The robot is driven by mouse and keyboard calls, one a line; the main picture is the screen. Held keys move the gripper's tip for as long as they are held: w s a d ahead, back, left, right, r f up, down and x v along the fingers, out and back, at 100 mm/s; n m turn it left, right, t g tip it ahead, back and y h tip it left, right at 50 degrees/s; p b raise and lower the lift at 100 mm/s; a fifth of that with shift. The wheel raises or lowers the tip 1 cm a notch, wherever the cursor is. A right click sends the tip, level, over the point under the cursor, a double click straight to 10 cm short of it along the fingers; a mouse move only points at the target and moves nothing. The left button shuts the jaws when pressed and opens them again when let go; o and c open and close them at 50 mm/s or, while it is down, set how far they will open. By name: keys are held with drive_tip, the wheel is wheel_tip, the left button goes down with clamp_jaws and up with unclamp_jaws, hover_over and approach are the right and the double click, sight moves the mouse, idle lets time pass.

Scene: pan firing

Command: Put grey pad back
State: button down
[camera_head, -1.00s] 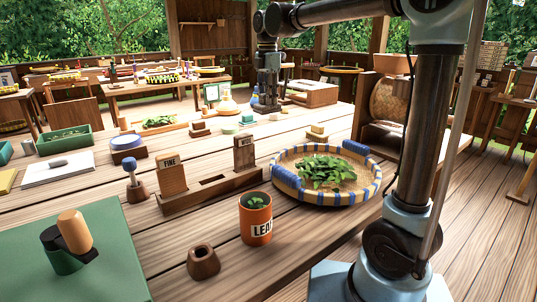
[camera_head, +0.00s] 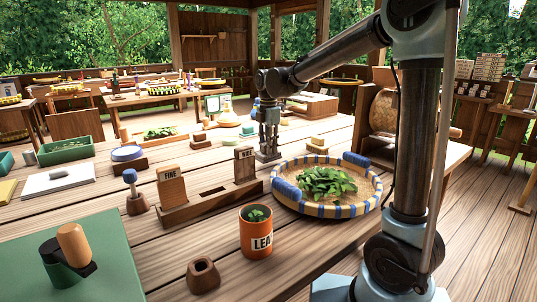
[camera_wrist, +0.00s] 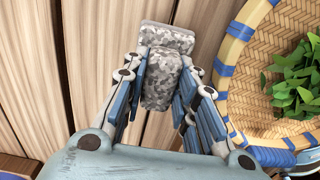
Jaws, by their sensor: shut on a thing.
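My gripper (camera_head: 267,140) is behind the tray's left side and the slotted wooden rack in the head view, low over the table. In the wrist view my gripper (camera_wrist: 160,76) is shut on a grey speckled pad (camera_wrist: 162,88), which sits between the blue-sided fingers. A second grey speckled surface (camera_wrist: 165,38) shows just beyond it; I cannot tell whether it is part of the same pad.
A round woven tray (camera_head: 283,203) with green leaves (camera_head: 327,182) lies close right of my gripper. The wooden rack (camera_head: 215,203) holds FINE and another label block. A small stack of pads (camera_head: 318,143) stands behind the tray. An orange leaf cup (camera_head: 256,236) is in front.

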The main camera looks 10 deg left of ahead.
drive_tip(key=shift+f, duration=1.55)
drive_tip(key=c, duration=1.3)
unclamp_jaws()
drive_tip(key=shift+f, duration=0.1)
